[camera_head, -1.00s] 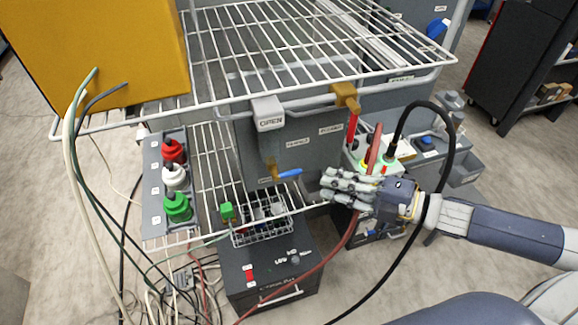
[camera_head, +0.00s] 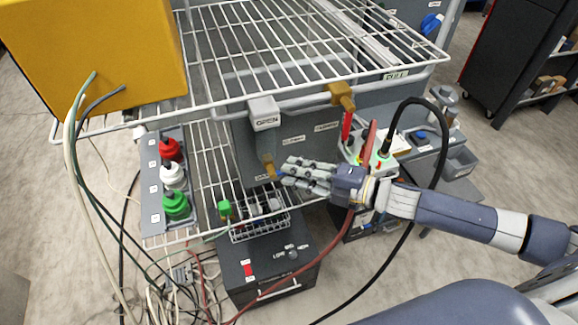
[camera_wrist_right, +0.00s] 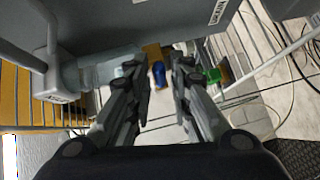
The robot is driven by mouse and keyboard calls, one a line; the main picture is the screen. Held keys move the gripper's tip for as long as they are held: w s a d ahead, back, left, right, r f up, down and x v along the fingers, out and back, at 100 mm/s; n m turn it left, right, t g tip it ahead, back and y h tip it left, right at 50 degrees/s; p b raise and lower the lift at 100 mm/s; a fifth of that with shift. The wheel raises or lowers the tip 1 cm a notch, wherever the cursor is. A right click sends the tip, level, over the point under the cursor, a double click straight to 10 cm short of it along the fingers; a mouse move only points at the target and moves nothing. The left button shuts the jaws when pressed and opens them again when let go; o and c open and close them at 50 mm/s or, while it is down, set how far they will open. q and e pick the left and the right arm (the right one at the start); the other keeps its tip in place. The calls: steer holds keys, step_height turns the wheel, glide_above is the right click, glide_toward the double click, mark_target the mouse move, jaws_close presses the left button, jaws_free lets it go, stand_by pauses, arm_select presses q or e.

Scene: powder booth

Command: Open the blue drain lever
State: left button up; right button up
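The blue drain lever (camera_wrist_right: 159,73) shows in the right wrist view between and just beyond the fingers, beside a brass-coloured fitting (camera_wrist_right: 152,52). In the head view the brass drain valve (camera_head: 268,168) hangs under the front of the grey tank (camera_head: 300,135), and my fingers hide most of the lever. My right gripper (camera_head: 284,171) comes in from the right with its fingertips at the lever. In the wrist view (camera_wrist_right: 157,78) its fingers are apart, one on each side of the lever, with no clear contact. My left gripper is not in view.
A wire rack shelf (camera_head: 330,85) lies above the tank. A small wire basket (camera_head: 262,228) with a green-capped item is below.

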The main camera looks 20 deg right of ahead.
steer(key=shift+x, duration=1.05)
jaws_close()
steer(key=shift+f, duration=0.1)
